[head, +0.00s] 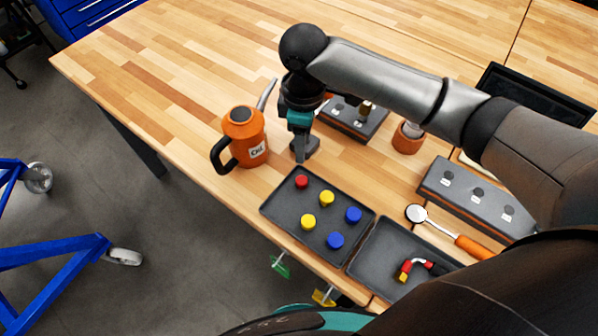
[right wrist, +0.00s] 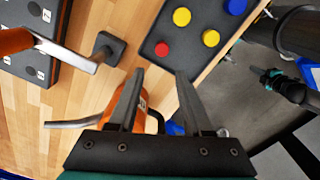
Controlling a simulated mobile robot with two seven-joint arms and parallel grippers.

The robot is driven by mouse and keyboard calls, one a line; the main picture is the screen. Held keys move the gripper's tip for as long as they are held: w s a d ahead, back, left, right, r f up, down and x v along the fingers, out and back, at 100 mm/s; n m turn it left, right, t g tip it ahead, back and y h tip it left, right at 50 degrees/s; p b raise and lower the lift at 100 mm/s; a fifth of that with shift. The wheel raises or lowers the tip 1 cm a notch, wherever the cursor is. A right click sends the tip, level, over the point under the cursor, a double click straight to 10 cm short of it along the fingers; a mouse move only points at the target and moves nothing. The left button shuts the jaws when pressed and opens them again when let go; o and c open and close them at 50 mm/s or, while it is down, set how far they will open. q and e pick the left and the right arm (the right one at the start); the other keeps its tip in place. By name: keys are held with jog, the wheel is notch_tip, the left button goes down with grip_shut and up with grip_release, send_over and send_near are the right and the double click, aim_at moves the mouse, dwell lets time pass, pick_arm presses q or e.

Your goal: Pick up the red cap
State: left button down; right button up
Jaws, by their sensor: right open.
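The red cap (head: 301,181) lies in the far left corner of a dark tray (head: 274,209), beside yellow and blue caps.
An orange oil can (head: 241,124) stands close left of my right gripper. A small dark block (head: 312,144) is beside it. A second tray (head: 373,270) holds a red and black piece; an orange-handled tool (head: 470,246) lies near it. Free table lies at the back left.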

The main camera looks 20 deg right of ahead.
aim_at(302, 180)
jog(key=f, duration=1.3)
jog(key=shift+s+a+b, duration=0.1)
jog(key=shift+s+b, duration=0.1)
jog(key=shift+b, duration=0.2)
grip_shut()
dwell(0.7)
